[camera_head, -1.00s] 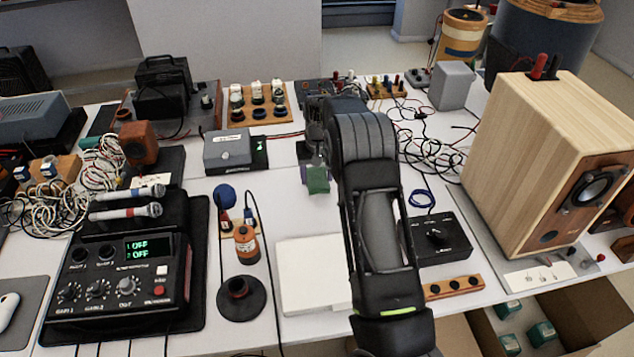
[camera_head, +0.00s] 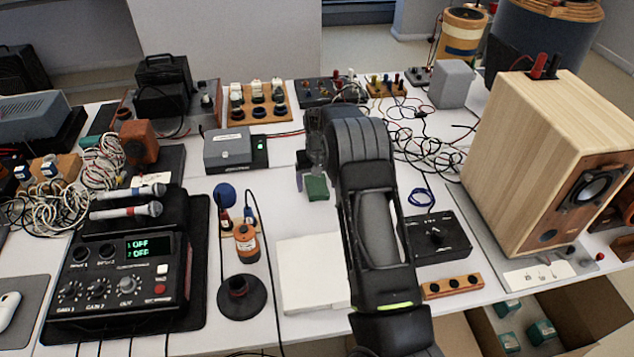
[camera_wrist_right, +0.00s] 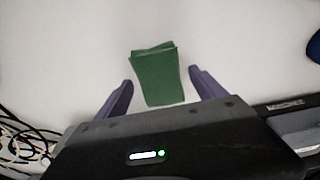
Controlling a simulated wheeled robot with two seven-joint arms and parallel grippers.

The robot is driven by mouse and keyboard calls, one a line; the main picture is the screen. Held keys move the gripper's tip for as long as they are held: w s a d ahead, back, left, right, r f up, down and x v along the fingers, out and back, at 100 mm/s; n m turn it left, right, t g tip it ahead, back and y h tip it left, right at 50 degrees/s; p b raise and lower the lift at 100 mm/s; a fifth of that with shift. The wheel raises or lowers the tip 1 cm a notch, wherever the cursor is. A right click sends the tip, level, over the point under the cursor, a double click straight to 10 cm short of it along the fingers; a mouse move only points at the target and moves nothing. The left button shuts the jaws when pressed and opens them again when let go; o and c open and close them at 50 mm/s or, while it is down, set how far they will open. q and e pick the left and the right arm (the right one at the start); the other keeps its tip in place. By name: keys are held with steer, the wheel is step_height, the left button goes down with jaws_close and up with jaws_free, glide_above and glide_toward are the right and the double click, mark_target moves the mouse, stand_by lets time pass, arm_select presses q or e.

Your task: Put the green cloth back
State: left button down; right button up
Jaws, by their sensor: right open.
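The green cloth (camera_head: 317,188), a small folded block, lies on the white table near the middle in the head view. It also shows in the right wrist view (camera_wrist_right: 157,77), between and a little beyond the two purple fingers. My right gripper (camera_wrist_right: 160,82) is open, with a visible gap on each side of the cloth. In the head view my right arm hides much of the gripper (camera_head: 308,178), and one purple finger shows beside the cloth. My left gripper is not in view.
A grey box (camera_head: 228,149) stands behind and left of the cloth. A blue ball (camera_head: 224,193) on a stand is to its left. A white pad (camera_head: 308,272) lies in front. Tangled cables (camera_head: 425,150) and a wooden speaker (camera_head: 530,160) are on the right.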

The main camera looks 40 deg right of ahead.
mark_target(319, 189)
steer(key=shift+r, duration=0.45)
step_height(319, 189, up, 11)
steer(key=s+b, duration=0.1)
steer(key=shift+s+a+r, duration=0.15)
steer(key=shift+s+a, duration=0.15)
steer(key=shift+a, duration=0.15)
steer(key=shift+s, duration=0.1)
stand_by(0.5)
